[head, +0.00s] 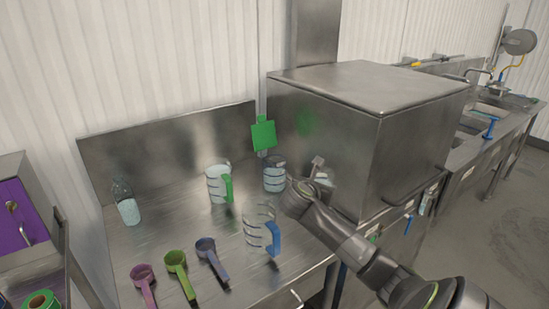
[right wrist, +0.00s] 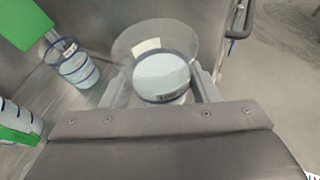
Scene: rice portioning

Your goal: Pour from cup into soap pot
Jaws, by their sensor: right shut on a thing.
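My right gripper (right wrist: 165,92) is shut on a clear cup (right wrist: 165,38) with whitish contents and a dark blue ring. In the head view the gripper (head: 316,172) holds this cup at the front of the steel box, mostly hidden by the wrist. A clear pot with dark bands (head: 274,175) stands on the counter left of the gripper; it also shows in the right wrist view (right wrist: 75,64), apart from the held cup. I cannot tell for certain which vessel is the soap pot. My left gripper is not in view.
A green-handled jug (head: 217,186) and a blue-handled jug (head: 256,232) stand on the steel counter (head: 165,240). A bottle (head: 126,205) is at the left; pink (head: 145,284), green (head: 177,267) and blue (head: 210,255) scoops lie in front. The large steel box (head: 365,110) blocks the right.

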